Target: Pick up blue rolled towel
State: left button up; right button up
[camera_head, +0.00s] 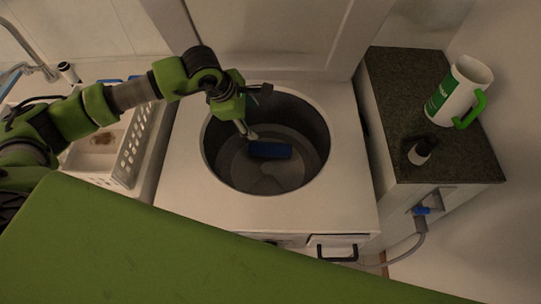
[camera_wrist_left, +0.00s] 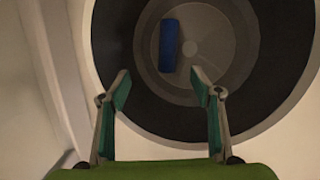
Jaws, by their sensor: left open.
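The blue rolled towel (camera_head: 270,150) lies inside the round, deep metal tub (camera_head: 227,178) set in a white counter. In the left wrist view the towel (camera_wrist_left: 168,46) shows as a blue strip on the tub's floor, beyond the fingertips and left of the middle of the tub. My left gripper (camera_head: 250,132) reaches over the tub's rim from the left. In the wrist view its two green-padded fingers (camera_wrist_left: 160,80) are spread apart with nothing between them. The towel appears apart from the fingers. My right gripper is not in view.
A dark stone counter (camera_head: 400,90) at right bears a white and green jug (camera_head: 452,97) and a small dark bottle with a white part (camera_head: 420,152). A white perforated basket (camera_head: 133,148) stands at left. The tub's wall surrounds the towel.

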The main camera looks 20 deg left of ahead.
pick_arm(q)
jog(key=b, duration=0.8)
send_near(268, 148)
jog(key=x, duration=0.5)
jog(key=shift+s+a+f+p, duration=0.1)
jog(key=shift+s+f+p, duration=0.05)
jog(key=shift+f+p, duration=0.3)
jog(key=x, duration=0.4)
jog(key=shift+w+d+p, duration=0.25)
jog(key=shift+w+p, duration=0.15)
jog(key=shift+w+f, duration=0.15)
jog(key=shift+f, duration=0.3)
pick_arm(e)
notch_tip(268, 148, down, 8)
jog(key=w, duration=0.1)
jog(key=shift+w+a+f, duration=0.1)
pick_arm(q)
jog(key=c, duration=1.3)
